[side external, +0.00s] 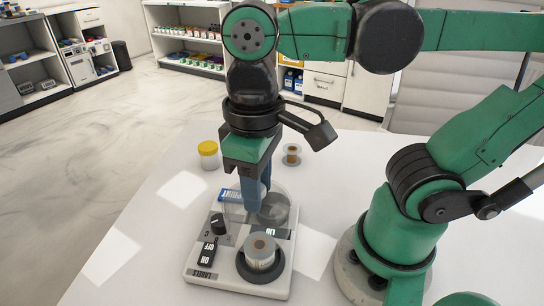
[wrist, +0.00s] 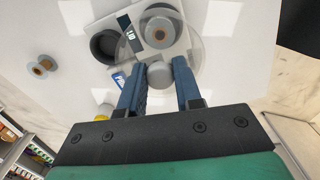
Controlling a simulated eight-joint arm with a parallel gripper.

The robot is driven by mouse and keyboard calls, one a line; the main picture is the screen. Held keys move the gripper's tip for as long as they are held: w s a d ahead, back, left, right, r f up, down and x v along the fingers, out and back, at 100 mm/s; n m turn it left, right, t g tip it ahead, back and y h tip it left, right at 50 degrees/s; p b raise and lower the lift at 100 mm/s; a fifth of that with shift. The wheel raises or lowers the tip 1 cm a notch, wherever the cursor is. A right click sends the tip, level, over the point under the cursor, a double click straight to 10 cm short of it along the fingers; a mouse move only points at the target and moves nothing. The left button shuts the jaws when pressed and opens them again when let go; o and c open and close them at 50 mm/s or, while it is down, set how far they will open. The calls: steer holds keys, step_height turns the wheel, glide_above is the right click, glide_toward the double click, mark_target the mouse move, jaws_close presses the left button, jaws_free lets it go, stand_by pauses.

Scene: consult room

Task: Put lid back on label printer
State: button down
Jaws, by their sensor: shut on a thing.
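The label printer (side external: 196,262) is a white base on the table, with a dial, an ON/OFF switch and the word LABELS. A label roll (side external: 262,252) stands in its front round seat; the roll also shows in the wrist view (wrist: 157,32). A dark round recess (wrist: 104,46) lies beside the LID marking. My gripper (side external: 256,205) is shut on the grey knob of the clear round lid (wrist: 190,48). In the wrist view the lid overlaps the roll and part of the printer. Its height above the printer is hard to tell.
A yellow-capped jar (side external: 208,155) stands at the back left of the table. A small loose roll (side external: 292,155) stands behind the printer to the right. My arm base is to the right. The table left of the printer is clear. Shelves (side external: 186,40) stand far behind.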

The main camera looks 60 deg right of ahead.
steer(key=shift+a+f, duration=0.1)
steer(key=shift+f, duration=3.1)
steer(key=shift+s+f, duration=0.1)
steer(key=shift+f, duration=0.05)
steer(key=shift+c, duration=0.2)
jaws_free()
steer(key=shift+r, duration=3.5)
